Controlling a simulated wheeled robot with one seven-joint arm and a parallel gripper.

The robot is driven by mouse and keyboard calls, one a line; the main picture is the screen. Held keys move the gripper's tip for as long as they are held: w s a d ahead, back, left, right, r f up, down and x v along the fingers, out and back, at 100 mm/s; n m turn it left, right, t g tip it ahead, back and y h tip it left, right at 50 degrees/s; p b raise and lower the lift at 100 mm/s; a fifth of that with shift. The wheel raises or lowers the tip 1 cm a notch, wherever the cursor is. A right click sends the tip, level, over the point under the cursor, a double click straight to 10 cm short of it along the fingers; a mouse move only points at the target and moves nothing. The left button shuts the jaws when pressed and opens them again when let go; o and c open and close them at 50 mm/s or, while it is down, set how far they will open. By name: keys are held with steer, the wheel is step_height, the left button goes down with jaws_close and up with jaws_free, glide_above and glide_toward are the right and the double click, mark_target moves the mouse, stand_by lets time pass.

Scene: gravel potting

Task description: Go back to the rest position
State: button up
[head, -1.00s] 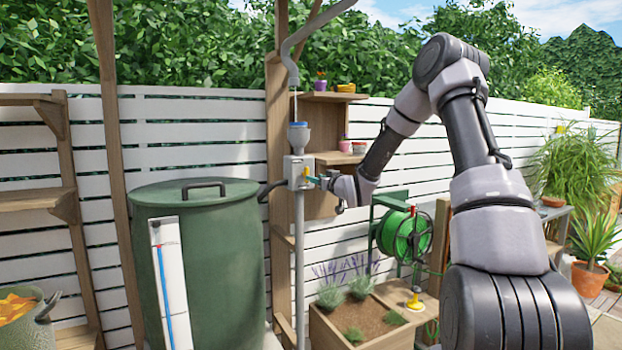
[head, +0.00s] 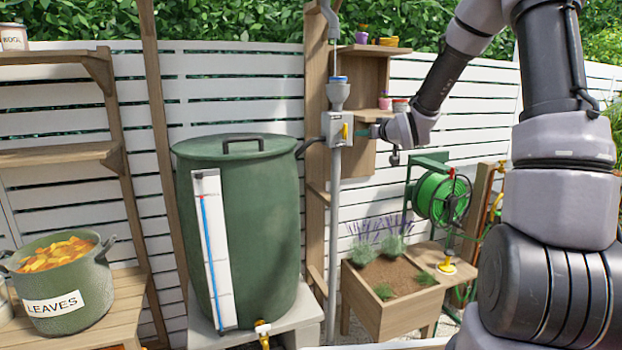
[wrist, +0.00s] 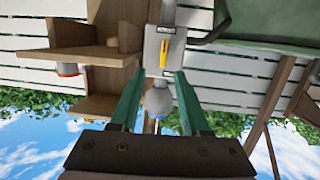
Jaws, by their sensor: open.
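My gripper (head: 372,131) is at the end of my raised arm, just right of a grey box (head: 338,128) on the downpipe. The box has a yellow lever (head: 345,131), which stands upright. In the wrist view my gripper (wrist: 158,80) shows two green fingers spread apart with nothing held between them. The grey box (wrist: 151,53) and its yellow lever (wrist: 163,55) appear beyond the fingertips, upside down, with a gap in the head view between fingers and lever.
A green rain barrel (head: 262,220) with a level gauge stands left of the pipe. A wooden planter (head: 395,300) and green hose reel (head: 440,200) are below my arm. A shelf (head: 365,90) with small pots is close behind the gripper. A leaves pot (head: 55,300) stands at left.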

steer(key=s+d+r+m+g+h, duration=0.2)
steer(key=s+r+g, duration=0.15)
steer(key=s, duration=0.65)
steer(key=s+d+r+m+g+h, duration=0.2)
steer(key=s+r, duration=0.2)
steer(key=s, duration=0.7)
steer(key=s+a+m+g+y, duration=0.2)
steer(key=s+m, duration=0.1)
steer(key=s, duration=1.6)
steer(key=shift+a+g, duration=0.2)
steer(key=shift+g, duration=0.15)
steer(key=shift+f, duration=0.1)
